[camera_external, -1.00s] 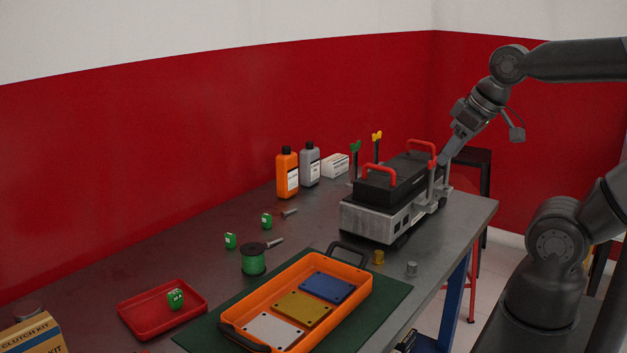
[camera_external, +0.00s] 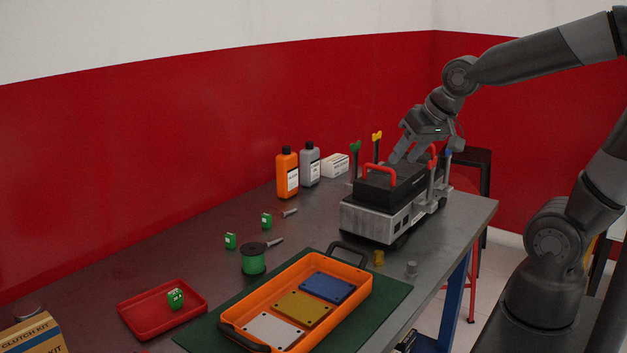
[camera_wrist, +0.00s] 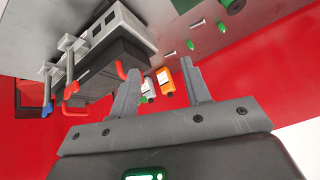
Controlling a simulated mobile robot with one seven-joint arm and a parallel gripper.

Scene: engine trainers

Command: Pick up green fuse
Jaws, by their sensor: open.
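Several small green fuses are in the external view. One green fuse (camera_external: 230,241) and a second green fuse (camera_external: 267,221) stand on the grey table, left of the engine trainer. A third green fuse (camera_external: 175,298) lies in the red tray (camera_external: 135,322) at the front left. Two small green blocks, likely fuses, show at the top of the wrist view, one at the left (camera_wrist: 191,45) and one at the right (camera_wrist: 222,27). My gripper (camera_external: 404,157) is open and empty, above the engine trainer (camera_external: 385,215) and well away from every fuse. Its two fingers (camera_wrist: 163,70) are spread in the wrist view.
Orange (camera_external: 287,173) and grey bottles (camera_external: 310,166) stand by the red wall, near a white box (camera_external: 335,166). Green and yellow-topped posts rise behind the trainer. A green spool (camera_external: 254,260), bolts and an orange tray (camera_external: 362,285) are on the table.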

